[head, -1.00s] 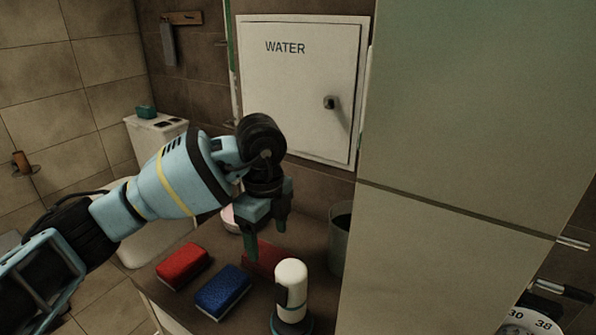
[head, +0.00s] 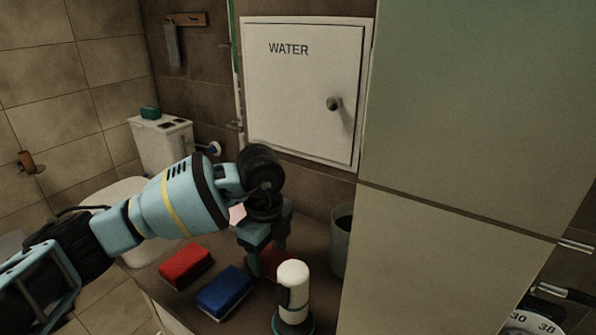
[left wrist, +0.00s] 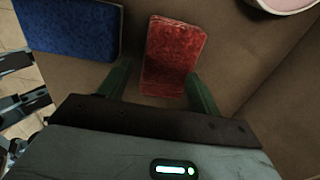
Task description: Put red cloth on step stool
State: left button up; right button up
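The red cloth (head: 270,262) lies on the brown counter (left wrist: 110,85), partly hidden behind my left gripper in the head view. In the left wrist view the red cloth (left wrist: 172,55) looks like a flat, folded rectangle, with its near end between my fingers. My left gripper (head: 266,254) points down just over it. Its two green fingers stand apart on either side of the cloth in the left wrist view (left wrist: 160,92), so it is open. I cannot tell whether the fingers touch the counter. The step stool and my right gripper are not in view.
A red sponge (head: 185,266) and a blue sponge (head: 224,291) lie left of the cloth. A white bottle (head: 293,290) stands close in front of it, and a grey cup (head: 341,240) is to the right. A pink bowl (head: 237,214) sits behind. A tall cabinet (head: 450,230) blocks the right.

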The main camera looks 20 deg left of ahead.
pick_arm(q)
jog(key=shift+s+f+g, duration=0.15)
jog(key=shift+s+f, duration=0.05)
jog(key=shift+f, duration=0.3)
jog(key=shift+s+f+g, duration=0.15)
jog(key=shift+s+f, duration=0.05)
jog(key=shift+f, duration=0.25)
jog(key=c, duration=0.6)
jog(key=shift+c, duration=0.2)
notch_tip(320, 180, up, 10)
jog(key=shift+f, duration=0.15)
grip_shut()
jog(key=shift+r+p, duration=0.3)
jog(key=shift+r, duration=0.2)
jog(key=c, duration=0.7)
grip_release()
jog(key=o, duration=1.8)
notch_tip(320, 180, up, 7)
jog(key=p, duration=0.2)
send_over(268, 263)
jog(key=s, duration=0.2)
jog(key=shift+w+r, duration=0.2)
jog(key=shift+w, duration=0.05)
jog(key=shift+d+r, duration=0.15)
jog(key=shift+r, duration=0.45)
